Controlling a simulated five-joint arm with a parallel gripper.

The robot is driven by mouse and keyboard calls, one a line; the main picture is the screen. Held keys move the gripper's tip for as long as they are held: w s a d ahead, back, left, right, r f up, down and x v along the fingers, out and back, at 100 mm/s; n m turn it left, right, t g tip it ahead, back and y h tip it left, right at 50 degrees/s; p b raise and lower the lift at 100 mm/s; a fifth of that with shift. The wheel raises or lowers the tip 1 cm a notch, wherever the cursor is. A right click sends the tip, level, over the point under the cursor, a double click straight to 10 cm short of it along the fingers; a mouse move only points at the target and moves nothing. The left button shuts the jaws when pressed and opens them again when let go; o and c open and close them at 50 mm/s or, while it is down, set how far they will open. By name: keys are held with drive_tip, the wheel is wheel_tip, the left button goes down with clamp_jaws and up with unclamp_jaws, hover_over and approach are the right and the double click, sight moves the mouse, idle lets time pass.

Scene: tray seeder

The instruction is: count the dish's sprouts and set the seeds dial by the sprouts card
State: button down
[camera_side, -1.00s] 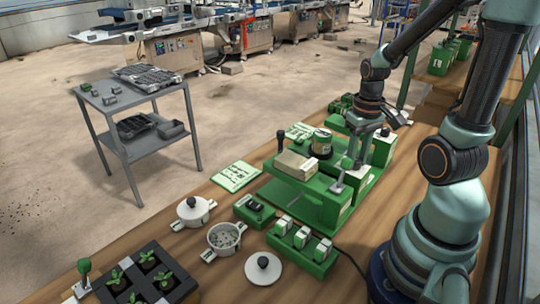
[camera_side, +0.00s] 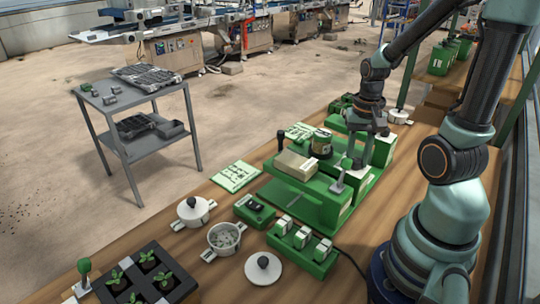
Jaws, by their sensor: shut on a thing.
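My gripper (camera_side: 362,158) points down at the right part of the green seeder (camera_side: 310,202), shut on a small knob-like part there. Its fingers hide most of that part, and the dial's marks cannot be read. An open white dish (camera_side: 212,254) with two handles stands at the front, holding small pale and greenish bits too small to count. A green-and-white card (camera_side: 236,176) lies left of the seeder, and another card (camera_side: 298,131) lies behind it. I cannot tell which is the sprouts card.
A loose round lid (camera_side: 277,278), a lidded pot (camera_side: 191,209), a green box with several white switches (camera_side: 300,237) and a small green device (camera_side: 254,210) stand near the dish. A dark tray with seedlings (camera_side: 165,290) is front left. A tan block (camera_side: 296,166) and a tin (camera_side: 321,147) sit on the seeder.

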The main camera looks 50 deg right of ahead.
sight(357, 159)
drive_tip(key=shift+r, duration=0.1)
drive_tip(key=c, duration=0.6)
unclamp_jaws()
wheel_tip(357, 159, up, 12)
drive_tip(key=w+a+r+n+t, duration=0.1)
drive_tip(key=w+a+n+t, duration=0.1)
drive_tip(key=a+n, duration=0.3)
drive_tip(key=w+a+r+n+t, duration=0.1)
drive_tip(key=w+a+n+t, duration=0.2)
drive_tip(key=a+n, duration=0.3)
drive_tip(key=w+a, duration=0.1)
drive_tip(key=a, duration=0.3)
drive_tip(key=shift+w+t, duration=0.25)
drive_tip(key=shift+t, duration=0.05)
